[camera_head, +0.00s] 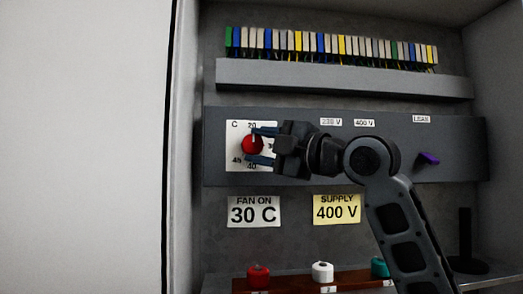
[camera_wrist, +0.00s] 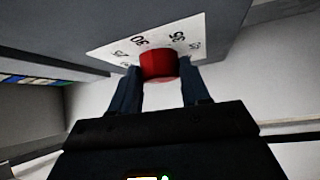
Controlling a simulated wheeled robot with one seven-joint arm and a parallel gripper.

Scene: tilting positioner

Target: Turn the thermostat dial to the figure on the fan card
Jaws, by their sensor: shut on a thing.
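The red thermostat dial (camera_head: 251,147) sits on a white scale plate (camera_head: 233,129) marked C at the left end of the grey panel. A short pale mark shows near the top of the dial, close to the 20. The fan card (camera_head: 254,211) below reads "FAN ON 30 C". My gripper (camera_head: 259,146) reaches in from the right and is shut on the dial, one finger above it and one below. In the wrist view the dial (camera_wrist: 159,66) is between both fingers, with 30 and 35 legible beyond it; no pointer is visible there.
A yellow card (camera_head: 337,209) reads "SUPPLY 400 V". A purple handle (camera_head: 429,158) is on the panel's right. Red (camera_head: 258,276), white (camera_head: 322,271) and teal (camera_head: 380,267) items stand on the brown strip below. Coloured terminals (camera_head: 330,46) line the top. The cabinet walls enclose both sides.

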